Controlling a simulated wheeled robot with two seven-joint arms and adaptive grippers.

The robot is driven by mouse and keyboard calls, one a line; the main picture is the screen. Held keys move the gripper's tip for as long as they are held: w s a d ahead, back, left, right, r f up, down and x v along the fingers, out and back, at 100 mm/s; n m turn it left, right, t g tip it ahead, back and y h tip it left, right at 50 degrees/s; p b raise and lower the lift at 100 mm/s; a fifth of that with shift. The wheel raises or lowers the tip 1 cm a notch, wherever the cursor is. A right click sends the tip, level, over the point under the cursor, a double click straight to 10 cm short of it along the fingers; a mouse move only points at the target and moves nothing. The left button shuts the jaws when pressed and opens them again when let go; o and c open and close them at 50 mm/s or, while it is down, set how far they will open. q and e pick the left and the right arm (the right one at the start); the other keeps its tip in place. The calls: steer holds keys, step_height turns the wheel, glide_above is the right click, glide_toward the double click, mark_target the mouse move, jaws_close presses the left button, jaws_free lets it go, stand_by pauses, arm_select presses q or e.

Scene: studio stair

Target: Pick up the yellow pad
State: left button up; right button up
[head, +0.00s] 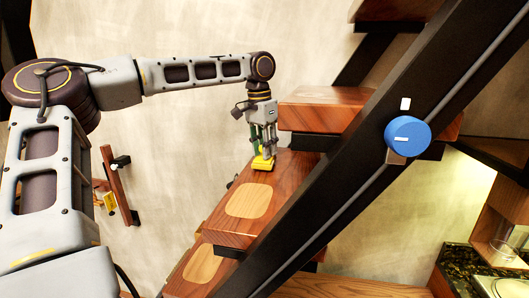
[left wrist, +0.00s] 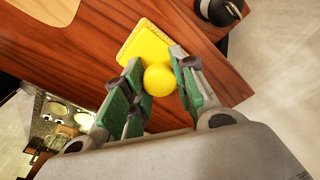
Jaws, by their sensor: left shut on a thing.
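The yellow pad (head: 262,163) is on a wooden stair tread in the head view, at the tip of my left gripper (head: 264,150). In the left wrist view the yellow pad (left wrist: 147,44) is a flat plate with a round yellow knob (left wrist: 159,79) on it. The green-padded fingers of my left gripper (left wrist: 159,88) are on either side of the knob and shut on it. Whether the pad touches the tread or is just above it, I cannot tell. My right gripper is not in view.
The wooden tread (head: 290,175) carries a pale inlay (head: 248,201). A higher tread (head: 325,108) is close to the right of my left gripper. A dark stair beam (head: 345,165) with a blue knob (head: 408,134) runs diagonally. A dark round object (left wrist: 219,10) is near the pad.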

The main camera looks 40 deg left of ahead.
arm_select(q)
step_height(320, 180, up, 17)
stand_by(0.7)
steer(key=shift+d+r, duration=0.1)
stand_by(0.3)
steer(key=o, duration=0.4)
steer(key=shift+c, duration=1.4)
steer(key=shift+s, duration=0.1)
